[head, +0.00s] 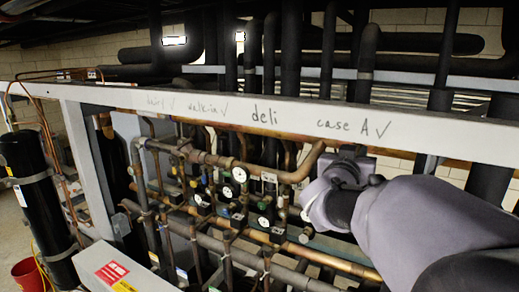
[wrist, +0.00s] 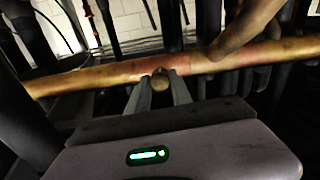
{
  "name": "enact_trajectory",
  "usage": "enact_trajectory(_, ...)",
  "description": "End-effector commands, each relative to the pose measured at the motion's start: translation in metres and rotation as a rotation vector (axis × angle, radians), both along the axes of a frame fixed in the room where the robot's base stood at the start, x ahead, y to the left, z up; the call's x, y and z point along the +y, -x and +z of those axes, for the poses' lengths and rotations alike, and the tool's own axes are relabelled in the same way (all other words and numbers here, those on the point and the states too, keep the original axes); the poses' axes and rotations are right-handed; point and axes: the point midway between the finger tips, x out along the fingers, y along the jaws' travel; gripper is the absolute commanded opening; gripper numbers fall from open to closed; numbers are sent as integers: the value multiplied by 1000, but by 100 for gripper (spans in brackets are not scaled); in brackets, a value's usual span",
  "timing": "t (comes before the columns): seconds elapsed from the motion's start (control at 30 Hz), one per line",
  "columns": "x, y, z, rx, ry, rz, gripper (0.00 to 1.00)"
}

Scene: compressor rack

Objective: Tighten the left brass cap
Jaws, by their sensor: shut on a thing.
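My gripper (wrist: 160,88) shows in the wrist view with its two grey fingers closed on the sides of a small round brass cap (wrist: 160,78). The cap sits in front of a horizontal copper pipe (wrist: 105,78). The wrist view alone does not show whether this is the left cap, and no second cap can be made out. In the head view my arm reaches in from the right to the rack, just below the "case A" writing. The fingertips and the cap are hidden there behind my wrist.
A pale rack beam (head: 215,112) with handwritten labels crosses above the pipework. Copper pipes with several gauges (head: 240,174) fill the rack's middle. A curved pipe (wrist: 240,30) comes down right of my fingers. A black cylinder (head: 38,190) and red bucket (head: 27,273) stand far left.

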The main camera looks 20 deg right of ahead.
Motion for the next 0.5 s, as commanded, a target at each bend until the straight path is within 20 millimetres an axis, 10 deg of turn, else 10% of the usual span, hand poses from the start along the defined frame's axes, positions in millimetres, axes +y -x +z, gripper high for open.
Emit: enact_trajectory(0.5,0,0,-3,-325,-274,0,0)
